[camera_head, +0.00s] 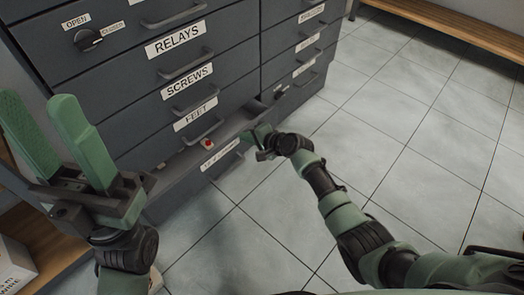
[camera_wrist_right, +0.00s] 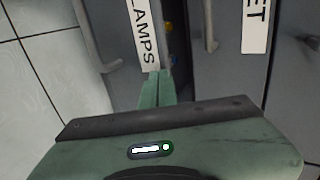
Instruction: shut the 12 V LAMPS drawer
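The 12 V LAMPS drawer (camera_head: 220,153) is the low grey drawer under the FEET drawer, and it stands pulled out. Its white label also shows in the right wrist view (camera_wrist_right: 145,35), where only "LAMPS" can be read. My right gripper (camera_head: 258,134) is at the right end of this drawer's front. In the right wrist view its fingers (camera_wrist_right: 156,74) are together, with the tips at the front panel by the label; I cannot tell whether they touch. My left gripper (camera_head: 36,98) is open and empty, raised in front of the cabinet at left.
A small red item (camera_head: 208,143) lies in the open drawer; yellow and blue bits (camera_wrist_right: 169,38) show there too. The FEET (camera_head: 196,114), SCREWS (camera_head: 188,80) and RELAYS (camera_head: 175,39) drawers above look shut. Tiled floor (camera_head: 400,150) at right is clear. A wooden bench (camera_head: 450,22) stands behind.

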